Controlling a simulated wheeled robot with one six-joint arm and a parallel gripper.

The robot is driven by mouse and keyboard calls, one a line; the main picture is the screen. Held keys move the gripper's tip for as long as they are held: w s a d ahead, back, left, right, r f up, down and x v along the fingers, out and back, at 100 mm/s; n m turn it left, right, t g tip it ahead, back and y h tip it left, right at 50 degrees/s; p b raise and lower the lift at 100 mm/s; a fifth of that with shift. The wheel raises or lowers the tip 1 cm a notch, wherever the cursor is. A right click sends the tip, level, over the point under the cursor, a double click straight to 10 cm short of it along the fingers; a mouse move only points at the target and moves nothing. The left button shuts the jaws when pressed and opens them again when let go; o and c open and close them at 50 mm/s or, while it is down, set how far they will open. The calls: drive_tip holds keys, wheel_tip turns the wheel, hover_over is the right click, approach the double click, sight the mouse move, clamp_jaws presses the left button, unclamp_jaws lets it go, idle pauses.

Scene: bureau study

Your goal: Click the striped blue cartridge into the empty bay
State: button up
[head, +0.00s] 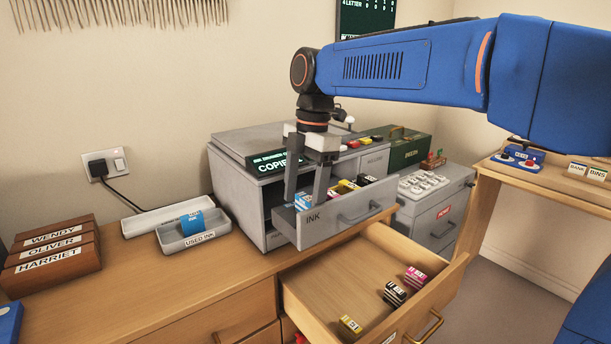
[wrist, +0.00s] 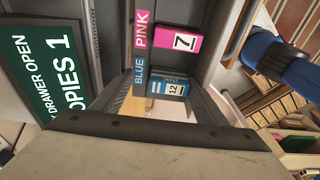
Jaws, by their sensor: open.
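The striped blue cartridge (head: 303,201) is in the left end of the copier's open ink drawer (head: 345,221). In the wrist view the blue cartridge (wrist: 170,87) shows white bars and a "12" beside the "BLUE" label (wrist: 140,72). I cannot tell whether it is fully seated. My gripper (head: 306,190) points down over that end of the drawer, open, with its fingers on either side of the blue cartridge. A pink cartridge (wrist: 178,41) sits beside it at the "PINK" label. Another blue cartridge (head: 193,222) lies in the "USED INK" tray (head: 206,239).
The copier (head: 238,166) stands on the wooden desk, with more cartridges in its ink drawer. An open wooden drawer (head: 317,300) below holds yellow, black and pink cartridges. Wooden name boxes (head: 50,254) stand at left. The desk front left of the copier is clear.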

wheel_tip(320, 180, up, 17)
drive_tip(key=w+d, duration=0.1)
drive_tip(key=d, duration=0.1)
drive_tip(key=shift+w, duration=0.2)
drive_tip(key=shift+d, duration=0.1)
drive_tip(key=s+d+f+m+t, duration=0.2)
drive_tip(key=s+d+f+m, duration=0.35)
drive_tip(key=d+f, duration=0.2)
drive_tip(key=s+d+f+m+t, duration=0.1)
drive_tip(key=s+d+f+m, duration=0.3)
drive_tip(key=d+f+m, duration=0.3)
drive_tip(key=s+d+f+m+t, duration=0.1)
drive_tip(key=s+d+f+m, duration=0.2)
drive_tip(key=f, duration=0.3)
drive_tip(key=s+d+f+m+t+h, duration=0.1)
drive_tip(key=s+d+f+m, duration=0.3)
drive_tip(key=s+f+m, duration=0.1)
drive_tip(key=s+d+f+m, duration=0.3)
drive_tip(key=s+f+m, duration=0.1)
drive_tip(key=f, duration=0.3)
drive_tip(key=shift+s+d+f+t, duration=0.15)
drive_tip(key=shift+s+f+t, duration=0.15)
drive_tip(key=shift+f+t, duration=0.1)
